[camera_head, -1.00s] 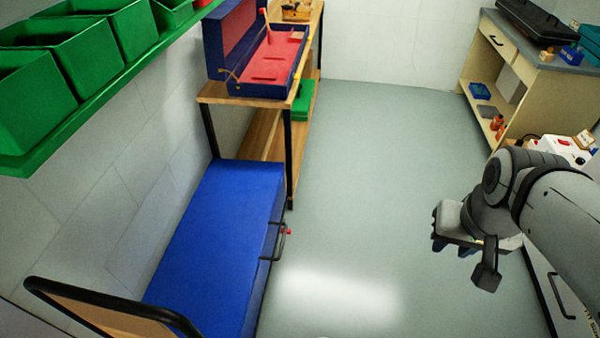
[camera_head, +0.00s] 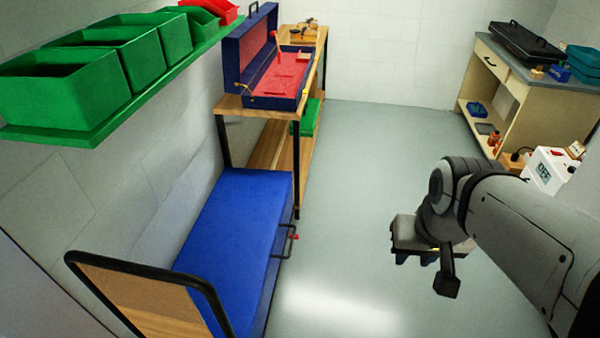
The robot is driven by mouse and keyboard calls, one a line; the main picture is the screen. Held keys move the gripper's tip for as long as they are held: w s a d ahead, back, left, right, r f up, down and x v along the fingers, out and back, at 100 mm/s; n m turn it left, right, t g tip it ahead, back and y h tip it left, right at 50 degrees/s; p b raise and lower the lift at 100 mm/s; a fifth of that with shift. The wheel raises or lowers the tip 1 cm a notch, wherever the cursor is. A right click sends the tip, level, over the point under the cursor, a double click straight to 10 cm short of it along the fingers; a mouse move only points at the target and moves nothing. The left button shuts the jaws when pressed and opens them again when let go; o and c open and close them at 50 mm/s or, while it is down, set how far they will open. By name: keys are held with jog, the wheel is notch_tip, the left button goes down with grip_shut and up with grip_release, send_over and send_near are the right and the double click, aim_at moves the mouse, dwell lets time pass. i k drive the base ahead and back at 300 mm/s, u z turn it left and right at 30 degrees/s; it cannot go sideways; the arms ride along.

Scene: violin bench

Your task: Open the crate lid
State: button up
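The blue crate (camera_head: 235,215) sits on the floor against the left wall, below the end of the wooden bench. Its flat blue lid is down. A dark handle (camera_head: 284,243) with a small red part sits on its right side. My gripper (camera_head: 416,258) hangs over the open floor to the right of the crate, well apart from it. It is seen from behind and above, and whether its fingers are open or shut is unclear.
A wooden bench (camera_head: 228,103) holds an open blue case (camera_head: 250,88) with red lining. A black-framed wooden panel (camera_head: 140,290) stands at the crate's near end. Green bins (camera_head: 70,98) sit on a shelf above left. A wooden cabinet (camera_head: 540,101) stands at right. The middle floor is clear.

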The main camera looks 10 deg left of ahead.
aim_at(230, 242)
jog(key=i, duration=1)
jog(key=u, duration=0.05)
